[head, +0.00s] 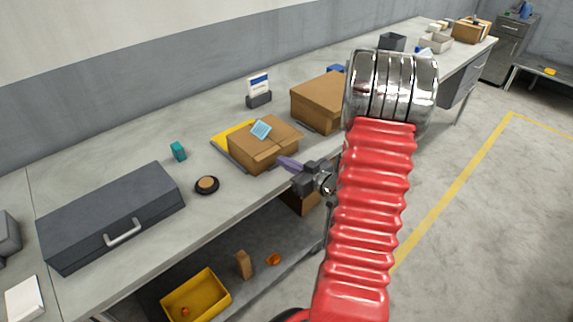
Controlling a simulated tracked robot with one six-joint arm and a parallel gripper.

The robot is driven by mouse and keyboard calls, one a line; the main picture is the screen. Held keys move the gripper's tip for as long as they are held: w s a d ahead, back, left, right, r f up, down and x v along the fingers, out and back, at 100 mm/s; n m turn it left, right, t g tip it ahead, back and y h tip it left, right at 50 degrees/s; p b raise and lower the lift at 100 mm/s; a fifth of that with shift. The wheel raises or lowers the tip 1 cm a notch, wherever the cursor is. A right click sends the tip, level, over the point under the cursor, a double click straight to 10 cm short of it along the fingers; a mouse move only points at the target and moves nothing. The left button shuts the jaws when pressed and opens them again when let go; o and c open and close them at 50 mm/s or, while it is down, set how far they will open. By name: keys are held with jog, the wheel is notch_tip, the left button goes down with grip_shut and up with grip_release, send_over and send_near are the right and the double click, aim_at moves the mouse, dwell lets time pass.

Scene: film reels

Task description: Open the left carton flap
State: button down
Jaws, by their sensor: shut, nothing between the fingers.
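A brown carton (265,154) sits on the grey workbench, on or against a yellow and dark flat piece (228,138). I cannot make out the edges of the left flap at this size. My gripper (287,162) is shut and empty, with purple fingers pointing left at the carton's right front corner. I cannot tell whether the fingertips touch the carton. My red arm rises in front of the bench on the right and hides part of it.
A larger brown carton (318,103) stands behind to the right. A yellow bin (196,293) sits on the lower shelf. Bench space between the toolbox and carton is mostly clear.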

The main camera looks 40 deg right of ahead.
jog(key=shift+w, duration=0.3)
jog(key=shift+w, duration=0.7)
jog(key=shift+w, duration=0.2)
jog(key=shift+s, duration=0.25)
jog(key=shift+r, duration=0.15)
jog(key=shift+a+r, duration=0.2)
jog(key=shift+r, duration=0.55)
jog(key=shift+a+r, duration=0.2)
jog(key=shift+r, duration=0.5)
